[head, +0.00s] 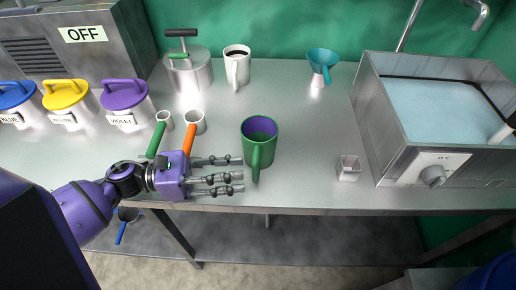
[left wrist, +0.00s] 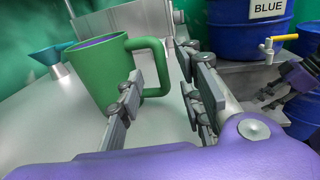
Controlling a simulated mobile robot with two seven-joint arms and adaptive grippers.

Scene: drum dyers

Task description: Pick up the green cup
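The green cup (head: 259,142), purple inside, stands upright on the metal counter with its handle toward me. The cup (left wrist: 101,76) and its handle (left wrist: 156,66) also show in the left wrist view. My left gripper (head: 241,175) is just left of the handle, fingers spread and pointing right. In the left wrist view its open fingers (left wrist: 160,80) lie on either side of the view of the handle, with nothing gripped. What seems to be my right gripper (left wrist: 268,96) shows at the right edge there, too small to judge. It is not in the head view.
A white mug (head: 237,68), teal funnel (head: 322,62) and lidded pot (head: 188,72) stand behind. Orange-handled (head: 190,138) and green-handled (head: 156,139) ladles lie left, near lidded dye jars (head: 124,100).

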